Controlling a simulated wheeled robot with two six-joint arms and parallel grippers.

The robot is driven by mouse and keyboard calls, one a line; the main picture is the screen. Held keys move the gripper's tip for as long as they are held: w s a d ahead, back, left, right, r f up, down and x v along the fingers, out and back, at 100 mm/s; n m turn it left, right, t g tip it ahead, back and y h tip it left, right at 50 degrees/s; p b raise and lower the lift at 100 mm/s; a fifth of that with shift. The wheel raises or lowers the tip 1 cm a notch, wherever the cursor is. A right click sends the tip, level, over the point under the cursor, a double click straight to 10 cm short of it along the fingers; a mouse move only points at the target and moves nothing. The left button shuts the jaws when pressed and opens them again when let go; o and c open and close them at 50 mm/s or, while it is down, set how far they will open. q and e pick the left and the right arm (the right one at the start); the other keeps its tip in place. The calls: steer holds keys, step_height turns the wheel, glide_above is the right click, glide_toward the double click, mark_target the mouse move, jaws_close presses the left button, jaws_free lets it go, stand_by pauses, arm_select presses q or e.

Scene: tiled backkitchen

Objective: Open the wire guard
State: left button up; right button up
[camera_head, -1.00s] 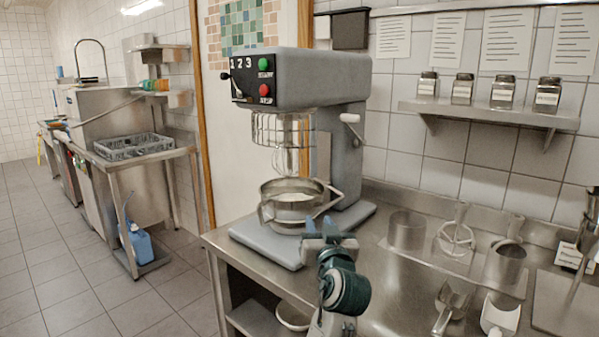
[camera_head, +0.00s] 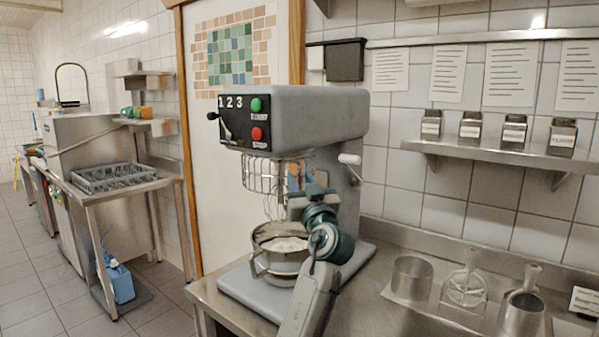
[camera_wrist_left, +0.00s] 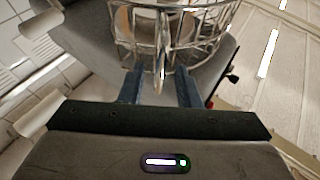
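The wire guard (camera_head: 262,176) is a cage of shiny wires under the head of the grey mixer (camera_head: 310,108), above the steel bowl (camera_head: 279,258). In the left wrist view the guard (camera_wrist_left: 196,42) fills the top middle. My left gripper (camera_head: 299,180) is raised at the guard's right side. In the left wrist view its two blue fingers (camera_wrist_left: 159,88) stand apart, with an upright wire part of the guard between them and a gap showing on each side. The arm hides part of the bowl and mixer base. My right gripper is not in view.
The mixer stands on a steel counter (camera_head: 385,318). A steel cylinder (camera_head: 411,280) and other tools stand to the right. A shelf (camera_head: 490,152) with several jars is on the wall. A dish rack (camera_head: 115,176) sits on the left table.

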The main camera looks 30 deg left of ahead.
arm_select(q)
steer(key=shift+w+a+r, duration=0.25)
steer(key=shift+a+r, duration=0.1)
steer(key=shift+r, duration=0.05)
steer(key=shift+w, duration=0.1)
steer(key=shift+a+f, duration=0.1)
jaws_close()
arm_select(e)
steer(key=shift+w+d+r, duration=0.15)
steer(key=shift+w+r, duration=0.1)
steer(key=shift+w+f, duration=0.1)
